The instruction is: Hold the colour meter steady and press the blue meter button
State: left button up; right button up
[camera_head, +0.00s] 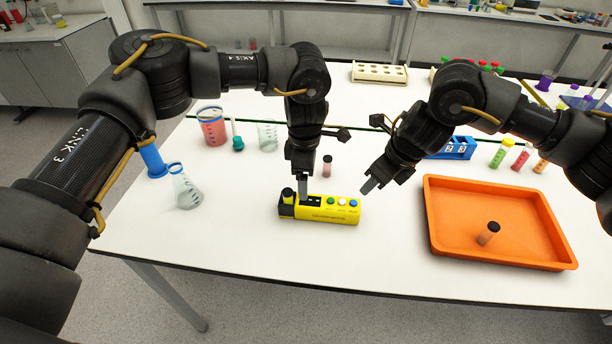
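The colour meter (325,214) is a yellow box with a black left end, lying on the white table. A green, a white and a blue button (354,202) sit along its top, the blue one at the right end. My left gripper (304,196) points straight down at the left part of the meter, its tip at the top by the dark slot. Its fingers overlap in this view, so its grip is unclear. My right gripper (368,187) looks shut and empty. Its tips are just above and right of the blue button, seemingly apart from it.
An orange tray (436,231) holding a dark-capped vial (489,233) stands right of the meter. Another vial (327,166) stands behind the meter. A flask (186,192) and beakers (212,128) are at the left, a blue rack (455,150) behind the tray. The table before the meter is clear.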

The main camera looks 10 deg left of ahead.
aim_at(306, 204)
pick_arm(q)
jog(key=shift+f, duration=5.5)
jog(key=c, duration=1.2)
jog(key=shift+c, duration=0.5)
pick_arm(e)
grip_shut()
